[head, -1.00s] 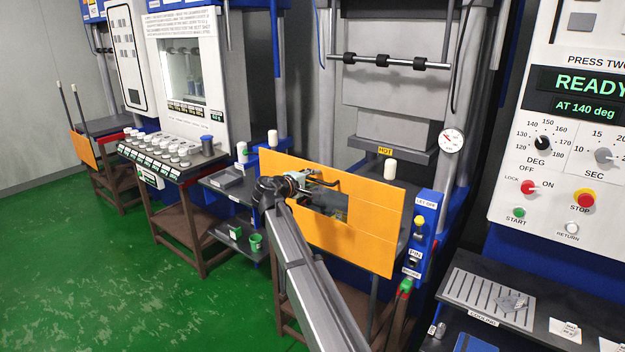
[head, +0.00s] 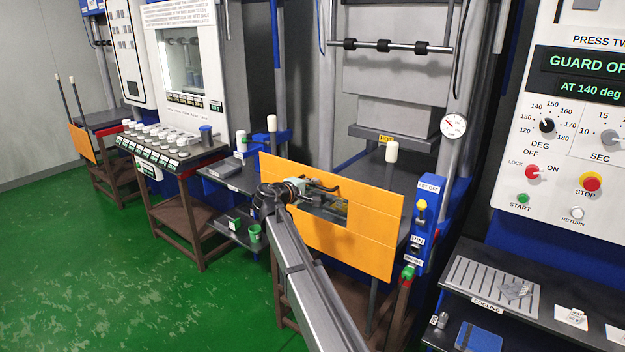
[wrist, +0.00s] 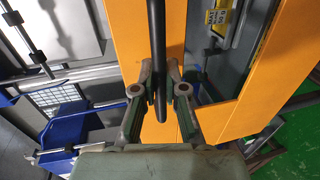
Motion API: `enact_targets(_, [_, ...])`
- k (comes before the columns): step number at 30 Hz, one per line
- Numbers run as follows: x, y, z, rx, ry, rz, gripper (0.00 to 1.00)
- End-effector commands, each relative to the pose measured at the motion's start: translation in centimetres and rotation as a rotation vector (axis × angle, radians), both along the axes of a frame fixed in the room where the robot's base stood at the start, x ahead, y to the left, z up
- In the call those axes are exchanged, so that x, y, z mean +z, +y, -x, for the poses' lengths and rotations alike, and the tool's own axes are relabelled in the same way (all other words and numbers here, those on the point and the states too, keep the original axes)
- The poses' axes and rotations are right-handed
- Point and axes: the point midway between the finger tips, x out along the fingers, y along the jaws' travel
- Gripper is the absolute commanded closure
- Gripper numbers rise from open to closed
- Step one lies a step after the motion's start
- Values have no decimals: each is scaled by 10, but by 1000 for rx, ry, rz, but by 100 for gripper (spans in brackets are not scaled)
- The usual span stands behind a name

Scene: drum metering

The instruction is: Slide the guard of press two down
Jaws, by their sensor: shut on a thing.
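The guard of press two is an orange panel (head: 365,230) with a window cut in it, at the front of the press in the head view. Its top edge is below the white-capped posts (head: 392,152). My gripper (head: 303,187) is at the upper left of the panel, on its dark bar handle (head: 325,187). In the wrist view my gripper (wrist: 160,75) has a finger on each side of the black handle (wrist: 157,45), closed on it. The orange panel (wrist: 110,30) lies behind the handle.
The press two display (head: 588,65) reads "GUARD OP", cut off by the frame edge. A blue post with buttons (head: 430,225) stands close to the guard's right. A dark cooling shelf (head: 470,330) is at lower right. Green floor (head: 110,260) is clear at left.

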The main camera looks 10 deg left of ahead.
Motion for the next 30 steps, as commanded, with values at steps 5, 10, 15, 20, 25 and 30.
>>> enact_targets(5, [-79,-1,1,-1,5,-1,100])
enact_targets(10, [-140,-1,1,-1,5,-2,100])
enact_targets(15, [-198,-1,1,-2,4,-1,100])
enact_targets(20, [-243,-1,1,-3,4,-1,100])
enact_targets(25, [-277,-1,1,-3,4,-1,100])
enact_targets(30, [-294,-1,1,-2,2,-2,100])
